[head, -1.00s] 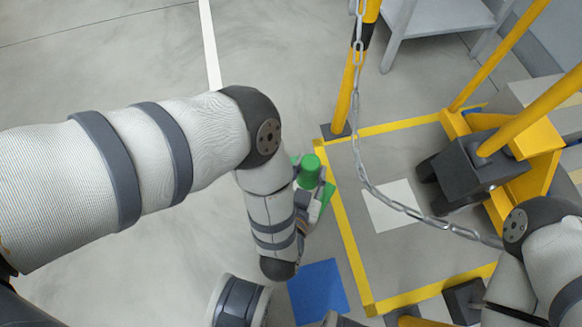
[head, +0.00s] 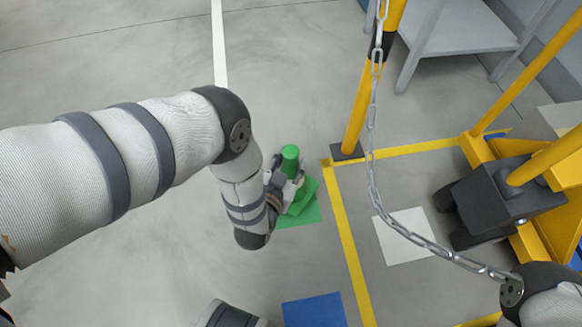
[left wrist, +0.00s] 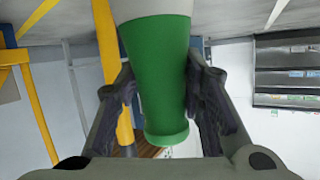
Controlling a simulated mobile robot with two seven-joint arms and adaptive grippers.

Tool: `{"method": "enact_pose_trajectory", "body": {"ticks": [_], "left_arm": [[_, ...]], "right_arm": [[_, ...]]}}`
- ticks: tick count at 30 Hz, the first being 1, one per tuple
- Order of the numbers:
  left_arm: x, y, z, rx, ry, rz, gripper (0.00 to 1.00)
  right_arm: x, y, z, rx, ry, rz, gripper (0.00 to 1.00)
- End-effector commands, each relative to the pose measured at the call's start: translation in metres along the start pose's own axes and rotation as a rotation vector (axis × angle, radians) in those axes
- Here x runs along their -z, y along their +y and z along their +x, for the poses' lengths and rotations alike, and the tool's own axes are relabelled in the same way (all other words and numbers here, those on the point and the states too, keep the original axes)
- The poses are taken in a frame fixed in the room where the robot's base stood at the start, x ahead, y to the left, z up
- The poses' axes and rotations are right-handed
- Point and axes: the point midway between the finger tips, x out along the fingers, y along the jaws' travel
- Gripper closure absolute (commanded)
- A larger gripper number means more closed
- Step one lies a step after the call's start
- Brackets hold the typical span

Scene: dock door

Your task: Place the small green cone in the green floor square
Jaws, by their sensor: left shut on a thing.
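The small green cone (head: 290,157) stands about upright in the head view, with its base over the green floor square (head: 298,219). My left gripper (head: 284,183) is shut around its side, partly hiding it. In the left wrist view the cone (left wrist: 158,85) sits between both fingers (left wrist: 160,105), with a white band at the top of the picture. I cannot tell whether its base touches the floor. The square shows around the base, mostly on the near side. My right gripper is not in view; only the right arm shows at the lower right.
A blue floor square (head: 314,311) lies nearer me. Yellow tape (head: 346,236) bounds an area to the right with a white square (head: 404,236). A yellow post (head: 370,95) with a hanging chain (head: 375,180) stands beside it. Yellow wheeled equipment (head: 545,225) is at right.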

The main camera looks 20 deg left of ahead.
Motion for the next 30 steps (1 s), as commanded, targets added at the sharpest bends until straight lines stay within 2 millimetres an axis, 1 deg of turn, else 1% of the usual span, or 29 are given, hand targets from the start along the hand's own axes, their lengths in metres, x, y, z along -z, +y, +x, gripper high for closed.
{"method": "enact_pose_trajectory", "body": {"ticks": [5,10,12,18,22,23,24,25,30], "left_arm": [[-0.008,-0.005,0.01,0.001,0.002,0.0,1.0],[-0.032,-0.002,0.019,0.0,-0.001,0.0,1.0],[-0.038,-0.002,0.021,0.0,0.0,0.0,1.0],[-0.035,-0.002,0.021,0.0,0.003,0.0,1.0],[-0.038,-0.002,0.022,0.0,0.003,0.0,1.0],[-0.038,-0.002,0.022,0.0,0.001,0.0,0.58],[-0.038,-0.002,0.022,0.0,0.001,0.0,0.49],[-0.038,-0.002,0.022,0.0,0.001,0.0,0.44],[-0.038,-0.002,0.021,0.0,0.001,0.0,0.44]], "right_arm": [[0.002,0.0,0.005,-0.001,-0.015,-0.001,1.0],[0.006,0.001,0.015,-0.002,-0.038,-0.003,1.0],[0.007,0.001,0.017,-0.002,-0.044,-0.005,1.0],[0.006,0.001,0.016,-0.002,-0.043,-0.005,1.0],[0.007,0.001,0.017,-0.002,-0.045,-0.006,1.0],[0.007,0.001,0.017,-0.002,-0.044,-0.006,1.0],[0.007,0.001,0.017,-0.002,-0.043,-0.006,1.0],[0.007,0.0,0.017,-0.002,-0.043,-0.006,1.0],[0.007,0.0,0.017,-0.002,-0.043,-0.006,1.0]]}}
